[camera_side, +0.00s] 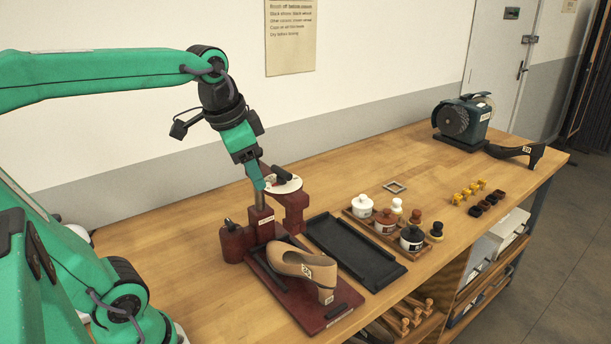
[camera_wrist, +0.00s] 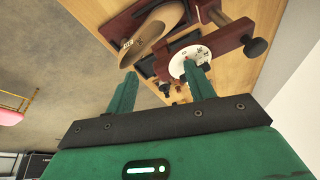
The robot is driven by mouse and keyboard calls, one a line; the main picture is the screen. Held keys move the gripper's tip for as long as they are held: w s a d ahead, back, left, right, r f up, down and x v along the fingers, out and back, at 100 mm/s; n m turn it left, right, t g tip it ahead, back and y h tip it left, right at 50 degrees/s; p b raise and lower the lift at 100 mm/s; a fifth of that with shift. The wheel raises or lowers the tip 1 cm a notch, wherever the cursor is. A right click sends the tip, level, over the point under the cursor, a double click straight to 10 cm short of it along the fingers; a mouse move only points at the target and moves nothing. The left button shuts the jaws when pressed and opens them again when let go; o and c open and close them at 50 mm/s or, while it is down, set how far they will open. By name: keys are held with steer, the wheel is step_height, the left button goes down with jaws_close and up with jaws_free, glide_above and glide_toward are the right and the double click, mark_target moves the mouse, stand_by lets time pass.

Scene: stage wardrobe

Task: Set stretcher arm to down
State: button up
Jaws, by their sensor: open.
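The shoe stretcher is a dark red stand (camera_side: 235,243) with a metal post and a white disc (camera_side: 293,187) on a red bracket. A tan heeled shoe (camera_side: 292,262) sits on the stand's base. My gripper (camera_side: 261,187) is open, pointing down beside the post and disc. In the wrist view my gripper (camera_wrist: 160,72) has its fingers apart with nothing between them; the right finger overlaps the white disc (camera_wrist: 180,65) and hides part of it.
A long black tray (camera_side: 353,252) lies right of the stand. A wooden tray of lidded jars (camera_side: 385,222) and brushes stands beyond it. A machine (camera_side: 464,122) and a black shoe (camera_side: 515,152) are at the far end.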

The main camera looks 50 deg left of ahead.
steer(key=w+a+r+m+g, duration=0.1)
steer(key=w+a+m, duration=0.1)
steer(key=a, duration=0.3)
steer(key=w+a+r+m+g, duration=0.1)
steer(key=w+a+m, duration=0.1)
steer(key=w+a, duration=0.2)
steer(key=w+a+r+m+g, duration=0.1)
steer(key=w+a+r+m, duration=0.1)
steer(key=a, duration=0.4)
steer(key=shift+w+a+g+h, duration=0.3)
steer(key=shift+w+g, duration=0.1)
steer(key=shift+w, duration=0.2)
steer(key=shift+f, duration=3.85)
steer(key=shift+c, duration=0.2)
jaws_close()
step_height(320, 180, down, 11)
steer(key=shift+r, duration=0.2)
